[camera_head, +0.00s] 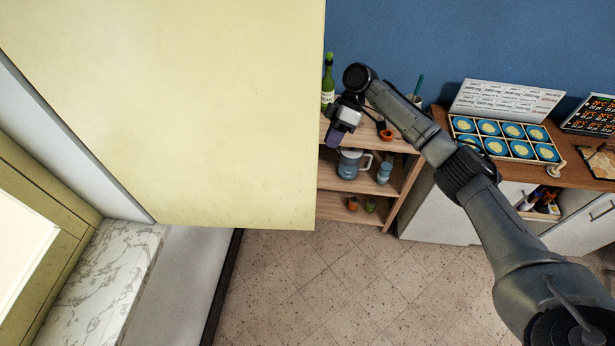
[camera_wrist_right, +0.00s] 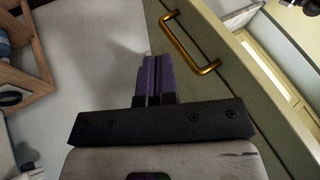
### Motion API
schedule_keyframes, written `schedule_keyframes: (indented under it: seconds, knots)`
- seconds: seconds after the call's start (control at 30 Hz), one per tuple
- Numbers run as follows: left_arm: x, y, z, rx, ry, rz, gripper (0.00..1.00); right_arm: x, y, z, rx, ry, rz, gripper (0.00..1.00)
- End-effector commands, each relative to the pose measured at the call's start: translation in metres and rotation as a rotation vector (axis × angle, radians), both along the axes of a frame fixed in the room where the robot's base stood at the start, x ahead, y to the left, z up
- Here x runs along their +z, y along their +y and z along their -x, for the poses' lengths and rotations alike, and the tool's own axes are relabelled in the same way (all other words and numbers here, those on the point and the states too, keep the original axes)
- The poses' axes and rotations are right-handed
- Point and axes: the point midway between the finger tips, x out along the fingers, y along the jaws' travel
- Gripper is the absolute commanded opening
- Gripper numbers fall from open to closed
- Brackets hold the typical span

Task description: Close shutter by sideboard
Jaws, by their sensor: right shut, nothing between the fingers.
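The shutter (camera_head: 170,110) is a large pale yellow panel that fills the upper left of the head view. It stands open beside the window. In the right wrist view, a greenish panel (camera_wrist_right: 282,125) with a brass bar handle (camera_wrist_right: 190,40) runs diagonally on the right. My right gripper (camera_head: 333,138) is just right of the shutter's edge, in front of the wooden shelf unit. In the wrist view its purple fingers (camera_wrist_right: 152,75) are shut and empty, beside the panel, left of and below the handle in the picture. My left gripper is not in view.
The wooden shelf unit (camera_head: 398,193) holds a jug (camera_head: 349,164), a green bottle (camera_head: 328,85) and small pots. The wood-topped sideboard (camera_head: 590,176) at right carries a tray of blue round items (camera_head: 503,138). A marble sill (camera_head: 100,275) lies lower left. Tiled floor (camera_head: 330,280) is clear.

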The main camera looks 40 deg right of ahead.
Motion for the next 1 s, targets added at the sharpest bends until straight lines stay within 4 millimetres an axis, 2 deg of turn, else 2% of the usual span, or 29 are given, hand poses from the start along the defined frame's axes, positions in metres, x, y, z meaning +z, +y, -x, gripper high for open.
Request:
schedule_keyframes:
  seconds: [0.27,0.73,0.8,1.0]
  knots:
    - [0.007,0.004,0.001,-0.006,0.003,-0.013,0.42,-0.013,0.011,0.003,0.052,-0.034,-0.006,0.00]
    - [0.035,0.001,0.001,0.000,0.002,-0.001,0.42,-0.080,0.061,0.013,0.050,-0.032,-0.004,0.00]
    - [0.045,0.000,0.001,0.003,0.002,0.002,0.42,-0.076,0.067,0.022,0.050,-0.035,-0.002,0.00]
    - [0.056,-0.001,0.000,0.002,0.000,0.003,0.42,-0.078,0.080,0.037,0.049,-0.034,-0.004,0.00]
